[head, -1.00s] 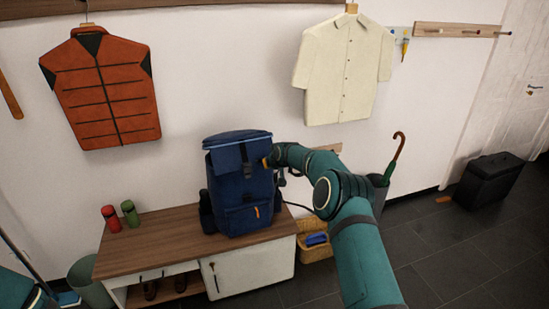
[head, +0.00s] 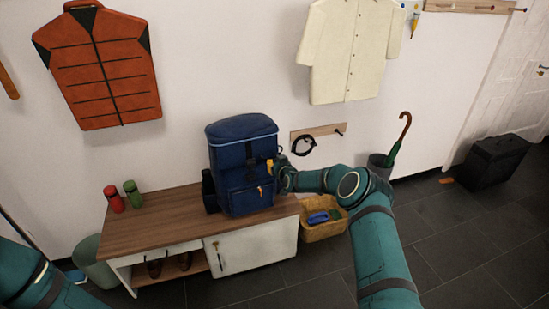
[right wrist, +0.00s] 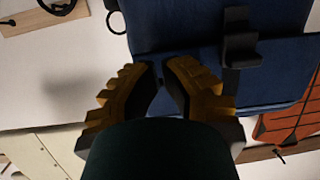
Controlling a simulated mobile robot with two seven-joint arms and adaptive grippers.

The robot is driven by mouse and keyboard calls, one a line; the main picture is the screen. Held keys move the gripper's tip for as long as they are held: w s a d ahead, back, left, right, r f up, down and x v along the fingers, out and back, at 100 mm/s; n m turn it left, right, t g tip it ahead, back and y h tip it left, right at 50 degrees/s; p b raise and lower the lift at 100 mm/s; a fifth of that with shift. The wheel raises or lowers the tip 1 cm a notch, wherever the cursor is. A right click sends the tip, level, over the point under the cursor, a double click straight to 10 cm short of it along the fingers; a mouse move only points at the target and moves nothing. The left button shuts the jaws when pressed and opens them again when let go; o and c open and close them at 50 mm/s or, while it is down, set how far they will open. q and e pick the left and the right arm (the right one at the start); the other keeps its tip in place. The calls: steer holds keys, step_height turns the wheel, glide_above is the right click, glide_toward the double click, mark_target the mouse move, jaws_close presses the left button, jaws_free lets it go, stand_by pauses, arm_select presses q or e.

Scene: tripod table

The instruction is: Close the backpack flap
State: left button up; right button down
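The blue backpack (head: 236,168) stands upright on the bench, an orange zip pull on its front pocket. Its flap (head: 240,128) lies over the top, with a lighter rim along the front edge and a dark buckle strap below. My right gripper (head: 270,165) is at the right side of the pack's front, below the flap's rim. In the right wrist view, its yellow-and-black fingers (right wrist: 159,68) point at the blue fabric, a narrow gap between them and nothing visibly held; contact is unclear. A dark buckle (right wrist: 239,42) is beside them. My left gripper is out of view.
The wooden bench (head: 150,222) has a red bottle (head: 114,199) and a green bottle (head: 133,193) at its left. A wicker basket (head: 325,232) stands on the floor to the right, below my right arm. An umbrella stand (head: 380,168) is further right.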

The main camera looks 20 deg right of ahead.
steer(key=shift+w+f, duration=0.15)
steer(key=shift+f, duration=0.3)
steer(key=shift+f, duration=0.1)
